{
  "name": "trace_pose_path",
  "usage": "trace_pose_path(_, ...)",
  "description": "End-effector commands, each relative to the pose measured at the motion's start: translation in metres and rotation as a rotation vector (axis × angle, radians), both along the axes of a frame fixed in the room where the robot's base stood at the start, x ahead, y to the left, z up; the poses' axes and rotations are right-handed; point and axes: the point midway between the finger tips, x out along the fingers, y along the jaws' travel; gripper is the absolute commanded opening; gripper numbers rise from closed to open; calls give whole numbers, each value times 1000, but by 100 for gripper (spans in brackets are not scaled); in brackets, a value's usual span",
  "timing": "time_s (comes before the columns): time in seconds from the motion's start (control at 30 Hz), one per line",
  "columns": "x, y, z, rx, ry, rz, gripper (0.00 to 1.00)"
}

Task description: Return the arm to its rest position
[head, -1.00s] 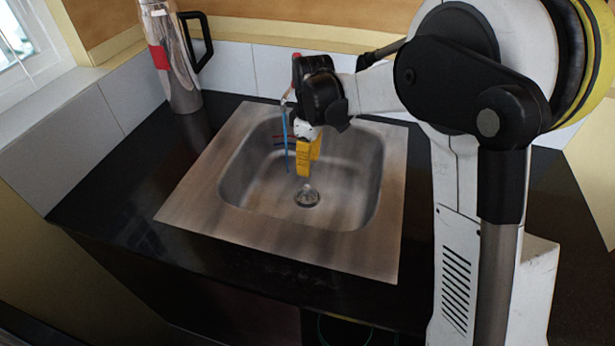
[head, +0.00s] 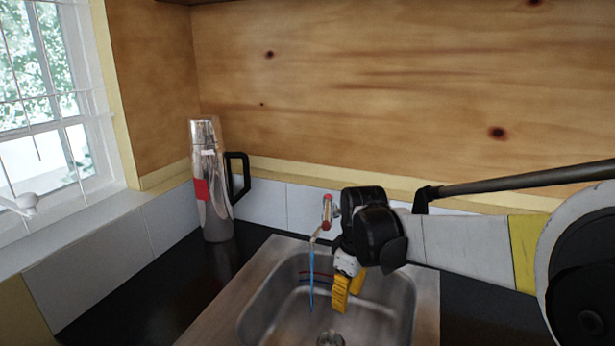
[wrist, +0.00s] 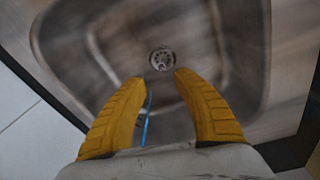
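My gripper (head: 348,299) hangs over the sink (head: 262,303), its yellow fingers pointing down. In the wrist view my gripper (wrist: 161,78) is open, with a gap between its fingertips and nothing held. Beyond the tips the drain (wrist: 162,58) shows at the bottom of the basin. My arm stretches in from the right in the head view. A faucet with a red part (head: 327,211) is just left of my wrist. A thin blue stream (head: 311,280) falls from it into the basin, and also shows beside the left finger in the wrist view (wrist: 146,118).
A shiny flask with a black handle (head: 211,185) stands on the black counter (head: 160,280) left of the sink. A window (head: 50,120) is at the left. A plywood wall (head: 380,100) and a row of white tiles (head: 265,205) rise behind the sink.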

Motion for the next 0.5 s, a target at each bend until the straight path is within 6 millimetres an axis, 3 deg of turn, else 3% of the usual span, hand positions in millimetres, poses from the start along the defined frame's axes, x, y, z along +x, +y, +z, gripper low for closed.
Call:
trace_pose_path(0.2,-56,-32,44,45,-122,-244,35)
trace_pose_path(0.5,-134,-67,66,141,-289,-568,35)
